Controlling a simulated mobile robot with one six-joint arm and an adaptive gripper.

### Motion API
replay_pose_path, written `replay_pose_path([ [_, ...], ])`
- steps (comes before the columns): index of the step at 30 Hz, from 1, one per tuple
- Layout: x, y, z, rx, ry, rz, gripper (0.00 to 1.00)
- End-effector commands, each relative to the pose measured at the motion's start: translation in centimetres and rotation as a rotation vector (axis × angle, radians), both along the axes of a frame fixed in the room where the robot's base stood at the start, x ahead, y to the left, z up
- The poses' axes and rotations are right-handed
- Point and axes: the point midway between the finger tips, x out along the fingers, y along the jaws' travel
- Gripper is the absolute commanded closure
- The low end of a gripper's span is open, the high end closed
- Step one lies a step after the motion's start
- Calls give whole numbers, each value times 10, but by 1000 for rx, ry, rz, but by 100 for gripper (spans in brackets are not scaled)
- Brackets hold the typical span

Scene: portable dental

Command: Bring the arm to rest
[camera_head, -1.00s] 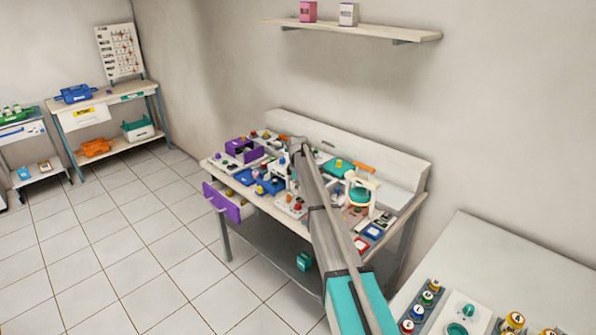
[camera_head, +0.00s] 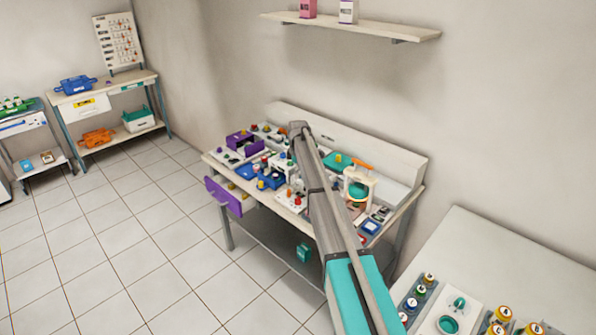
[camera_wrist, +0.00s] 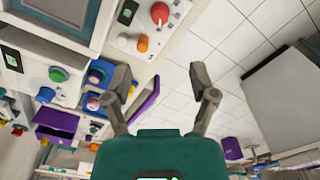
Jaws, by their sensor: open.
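My arm (camera_head: 330,215) reaches up over the workbench in the head view. Its far end, grey, is in front of the bench's cluttered top, and the fingers cannot be made out there. In the wrist view my gripper (camera_wrist: 160,92) shows two dark fingers spread apart with nothing between them. Behind the fingers are the bench edge and the tiled floor. No object touches the fingers as far as I can see.
The workbench (camera_head: 385,222) carries many small coloured items, with a purple drawer (camera_head: 223,195) pulled out at its left. A white table (camera_head: 520,262) with knobs stands at the lower right. A shelf (camera_head: 350,28) hangs above. Tiled floor (camera_head: 120,250) is clear at left.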

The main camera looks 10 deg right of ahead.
Motion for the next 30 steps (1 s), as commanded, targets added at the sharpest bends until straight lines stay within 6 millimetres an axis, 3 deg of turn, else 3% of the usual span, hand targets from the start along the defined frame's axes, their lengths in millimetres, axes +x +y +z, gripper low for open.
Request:
replay_pose_path([
  [8, -1, 0, 0, 0, 0, -1, 26],
  [14, -20, 1, 0, 0, 0, -41, 26],
  [20, -73, 4, 0, 0, 0, -168, 26],
  [30, -200, 10, 0, -1, 0, -505, 26],
])
